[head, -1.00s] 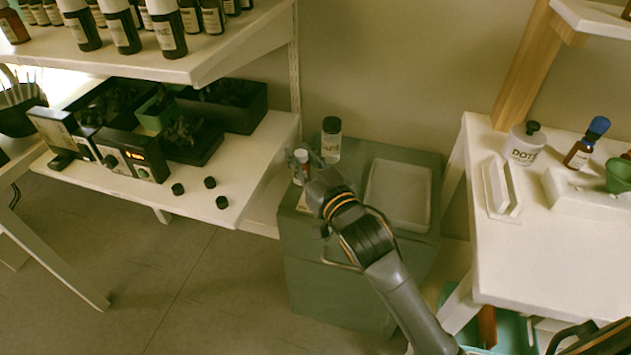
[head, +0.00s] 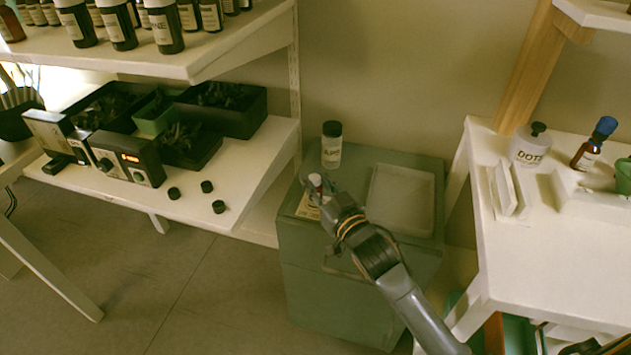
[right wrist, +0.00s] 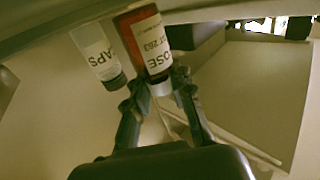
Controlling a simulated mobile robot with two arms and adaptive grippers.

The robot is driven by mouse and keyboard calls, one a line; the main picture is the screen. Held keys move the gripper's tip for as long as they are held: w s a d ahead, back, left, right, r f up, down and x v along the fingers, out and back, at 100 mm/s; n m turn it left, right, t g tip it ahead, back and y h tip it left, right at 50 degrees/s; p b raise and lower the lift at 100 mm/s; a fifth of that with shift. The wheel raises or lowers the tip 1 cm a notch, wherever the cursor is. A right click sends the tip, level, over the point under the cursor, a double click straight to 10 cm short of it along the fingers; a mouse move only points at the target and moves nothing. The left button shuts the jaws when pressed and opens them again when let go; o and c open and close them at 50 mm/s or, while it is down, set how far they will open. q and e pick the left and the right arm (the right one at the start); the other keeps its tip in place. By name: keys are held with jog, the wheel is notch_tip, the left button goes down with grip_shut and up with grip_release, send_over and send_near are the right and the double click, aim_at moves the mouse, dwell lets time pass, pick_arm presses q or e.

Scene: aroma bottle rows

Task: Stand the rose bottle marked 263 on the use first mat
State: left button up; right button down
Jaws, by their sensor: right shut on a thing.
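In the head view the bottle (head: 315,182) shows small beside my right gripper (head: 323,192), above the grey-green cabinet. A pale card or mat (head: 307,209) lies just below it in the picture, partly hidden by the gripper; its print is unreadable. I cannot tell whether the bottle touches it. My left gripper is not in view.
A jar labelled CAPS (head: 331,144) stands behind the bottle on the cabinet (head: 350,160); it also shows in the right wrist view (right wrist: 97,52). A shallow grey tray (head: 401,199) lies to the right. Shelves with bottles, planters and loose black caps (head: 207,187) are left.

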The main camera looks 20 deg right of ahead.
jog(key=shift+f, duration=0.15)
jog(key=c, duration=1.2)
grip_release()
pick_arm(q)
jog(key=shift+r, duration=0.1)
pick_arm(e)
jog(key=shift+o, duration=0.2)
jog(key=shift+r, duration=0.25)
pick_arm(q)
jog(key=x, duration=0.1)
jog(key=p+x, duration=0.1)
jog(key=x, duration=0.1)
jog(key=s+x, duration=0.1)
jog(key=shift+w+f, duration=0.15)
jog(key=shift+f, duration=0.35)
pick_arm(e)
jog(key=s+d, duration=0.2)
jog(key=s, duration=0.9)
jog(key=shift+s+d, duration=0.15)
jog(key=shift+s, duration=0.25)
jog(key=shift+f, duration=0.1)
